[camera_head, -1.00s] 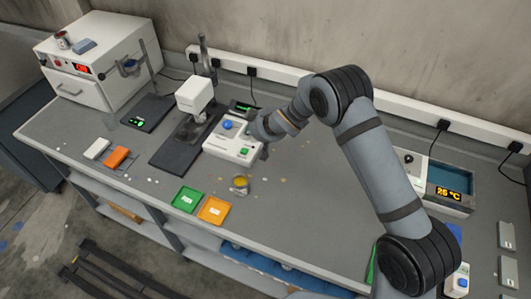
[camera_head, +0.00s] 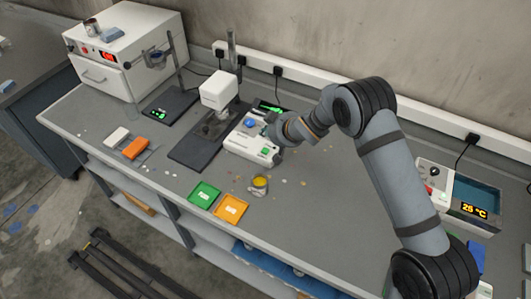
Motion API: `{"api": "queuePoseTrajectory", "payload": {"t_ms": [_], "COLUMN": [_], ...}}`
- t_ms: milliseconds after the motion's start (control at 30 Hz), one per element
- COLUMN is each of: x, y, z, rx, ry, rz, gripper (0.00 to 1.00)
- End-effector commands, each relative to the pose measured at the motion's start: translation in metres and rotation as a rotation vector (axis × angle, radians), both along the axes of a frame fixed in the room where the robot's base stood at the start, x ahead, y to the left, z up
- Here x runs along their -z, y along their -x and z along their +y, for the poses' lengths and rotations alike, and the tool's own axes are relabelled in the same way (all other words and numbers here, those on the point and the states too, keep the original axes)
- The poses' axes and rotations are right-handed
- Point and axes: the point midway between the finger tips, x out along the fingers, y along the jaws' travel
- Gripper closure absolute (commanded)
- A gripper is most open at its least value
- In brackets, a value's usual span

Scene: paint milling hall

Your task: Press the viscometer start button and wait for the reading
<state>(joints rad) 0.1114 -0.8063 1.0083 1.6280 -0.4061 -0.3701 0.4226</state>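The viscometer has a white head (camera_head: 220,89) on an upright stand (camera_head: 231,55) over a dark base plate (camera_head: 193,152). To its right is a white control box (camera_head: 240,143) with a blue knob (camera_head: 250,122) and a green button (camera_head: 265,153). A small dark display (camera_head: 270,108) behind the box shows green marks too small to read. My gripper (camera_head: 274,141) points down at the right end of the box, close to the green button. Its fingertips are too small and partly hidden, so contact and opening cannot be told.
A small cup with yellow contents (camera_head: 259,185) stands in front of the box. Green (camera_head: 204,196) and orange (camera_head: 231,209) trays lie near the bench edge. A white oven (camera_head: 122,55) is at left, a bath reading 25 °C (camera_head: 460,205) at right.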

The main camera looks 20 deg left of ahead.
Motion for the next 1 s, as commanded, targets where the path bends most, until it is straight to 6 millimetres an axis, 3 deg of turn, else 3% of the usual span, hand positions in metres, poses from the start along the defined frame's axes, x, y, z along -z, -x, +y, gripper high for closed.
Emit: {"api": "queuePoseTrajectory", "payload": {"t_ms": [33,200,400,1000], "x": [0.013,0.037,0.058,0.060], "y": [0.000,0.000,0.000,0.000], "z": [0.000,0.000,0.000,0.000], "rx": [0.000,0.001,0.000,0.000], "ry": [0.000,0.000,-0.001,0.000], "rz": [0.000,0.001,-0.001,0.000], "gripper": [1.00,1.00,1.00,1.00]}}
